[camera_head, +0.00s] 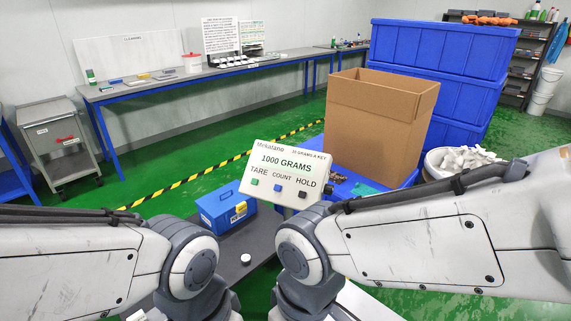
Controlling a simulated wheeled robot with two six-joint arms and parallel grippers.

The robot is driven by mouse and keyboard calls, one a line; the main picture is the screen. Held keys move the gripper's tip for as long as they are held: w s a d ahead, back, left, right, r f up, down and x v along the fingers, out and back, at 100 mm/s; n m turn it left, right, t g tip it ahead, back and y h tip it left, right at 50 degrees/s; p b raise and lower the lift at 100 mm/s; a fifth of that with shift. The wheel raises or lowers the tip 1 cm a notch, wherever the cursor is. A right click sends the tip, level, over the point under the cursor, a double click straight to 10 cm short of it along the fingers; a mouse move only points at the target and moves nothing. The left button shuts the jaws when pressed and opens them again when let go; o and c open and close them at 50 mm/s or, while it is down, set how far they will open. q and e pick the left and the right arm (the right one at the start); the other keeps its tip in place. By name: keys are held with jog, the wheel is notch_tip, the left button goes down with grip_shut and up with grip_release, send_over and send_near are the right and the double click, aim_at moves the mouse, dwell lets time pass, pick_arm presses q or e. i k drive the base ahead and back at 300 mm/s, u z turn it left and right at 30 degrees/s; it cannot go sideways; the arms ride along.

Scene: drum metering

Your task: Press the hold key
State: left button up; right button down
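The white display panel (287,172) stands past my arms at the middle of the view and reads "1000 GRAMS". Three labelled keys sit below the reading. The dark HOLD key (303,194) is at the right, the blue COUNT key (278,188) is in the middle, and the green TARE key (254,182) is at the left. My two arms come in from the left and right and bend downward near the bottom middle. Both grippers are out of the frame. The elbow of my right arm is just below the panel in the picture.
A blue case (224,208) stands left of the panel, with a small white round item (246,258) on the dark surface in front. A tall open cardboard box (380,122) is behind right, before stacked blue crates (437,50). A white bucket (437,168) holds white pieces.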

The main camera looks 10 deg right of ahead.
aim_at(302, 194)
jog(key=k, duration=0.5)
jog(key=u, duration=0.9)
jog(key=i, duration=0.75)
jog(key=z, duration=1.45)
